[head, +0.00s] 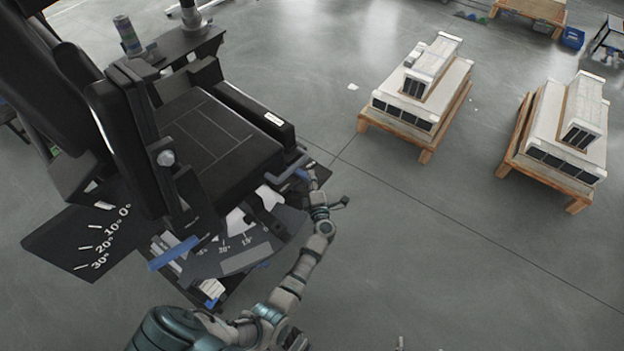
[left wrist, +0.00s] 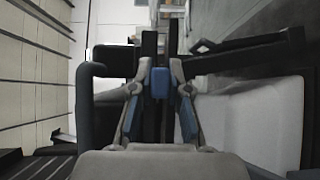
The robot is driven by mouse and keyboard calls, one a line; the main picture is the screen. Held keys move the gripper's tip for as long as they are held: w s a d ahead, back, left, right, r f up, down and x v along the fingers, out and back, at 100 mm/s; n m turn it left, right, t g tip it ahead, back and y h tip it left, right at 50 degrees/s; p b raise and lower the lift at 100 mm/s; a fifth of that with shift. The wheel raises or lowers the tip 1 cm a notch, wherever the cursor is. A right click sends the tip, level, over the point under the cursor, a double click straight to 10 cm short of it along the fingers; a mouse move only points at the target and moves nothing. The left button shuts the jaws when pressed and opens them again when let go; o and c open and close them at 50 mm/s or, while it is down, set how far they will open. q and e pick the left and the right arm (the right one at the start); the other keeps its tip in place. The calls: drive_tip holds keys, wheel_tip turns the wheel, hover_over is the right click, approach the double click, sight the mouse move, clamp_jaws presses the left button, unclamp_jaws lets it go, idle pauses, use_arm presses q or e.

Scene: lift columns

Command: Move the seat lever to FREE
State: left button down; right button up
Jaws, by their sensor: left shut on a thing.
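The black seat (head: 215,140) stands at the left in the head view. A lever with a blue grip (left wrist: 160,82) shows between my left fingers in the left wrist view. My left gripper (head: 309,177) is at the seat's front right corner, shut on that blue grip. The fingers (left wrist: 160,95) stand on both sides of it. My own gripper partly hides the lever in the head view. I cannot read a FREE mark. Two small pale tips show at the bottom edge of the head view; they may belong to my right gripper, too little to tell.
A dark scale plate with degree marks (head: 85,240) lies left of the seat, and a curved scale (head: 240,250) is below it. A grey bar (head: 286,168) juts near my gripper. Two pallets (head: 425,155) (head: 503,170) with white units stand at the right.

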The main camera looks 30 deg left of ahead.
use_arm(q)
drive_tip(key=c, duration=1.1)
unclamp_jaws()
drive_tip(key=shift+s+a+f, duration=0.1)
drive_tip(key=shift+s+f, duration=0.1)
drive_tip(key=shift+f, duration=0.1)
drive_tip(key=shift+c, duration=0.2)
drive_tip(key=shift+w+r, duration=0.1)
drive_tip(key=v, duration=1.2)
